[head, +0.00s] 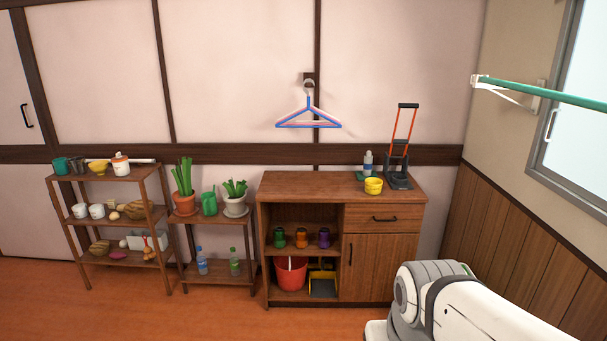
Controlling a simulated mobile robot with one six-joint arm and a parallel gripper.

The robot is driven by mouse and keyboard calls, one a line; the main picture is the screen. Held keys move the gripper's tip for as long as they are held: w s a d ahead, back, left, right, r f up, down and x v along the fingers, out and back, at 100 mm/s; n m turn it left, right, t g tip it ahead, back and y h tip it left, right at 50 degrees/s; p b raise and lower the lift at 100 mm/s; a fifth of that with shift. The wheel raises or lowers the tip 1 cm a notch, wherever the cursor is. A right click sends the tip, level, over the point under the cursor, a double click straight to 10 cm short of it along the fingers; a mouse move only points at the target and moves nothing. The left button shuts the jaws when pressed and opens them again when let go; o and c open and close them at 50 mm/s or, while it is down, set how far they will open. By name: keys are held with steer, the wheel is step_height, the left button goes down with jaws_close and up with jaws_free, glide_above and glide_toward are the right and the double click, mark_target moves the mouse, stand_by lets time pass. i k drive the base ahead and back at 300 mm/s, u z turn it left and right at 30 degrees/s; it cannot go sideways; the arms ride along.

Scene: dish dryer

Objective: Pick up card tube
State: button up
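A pale, long tube-like thing, perhaps the card tube (143,160), lies on the top board of the left shelf. Its left part is hidden behind a white and orange container (121,167), and it is too small to make out more. No other tube shows clearly. My white and grey arm fills the bottom right corner, far from the shelf. My gripper does not show.
The left shelf (152,184) also holds a yellow bowl (98,168), cups and baskets. A lower plant stand (217,274) and a wooden cabinet (383,262) stand to its right. The floor (180,317) in front is clear.

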mark_target(367, 164)
steer(key=u, duration=0.05)
steer(key=i, duration=1.55)
steer(key=z, duration=0.4)
steer(key=i, duration=1.7)
steer(key=z, duration=0.5)
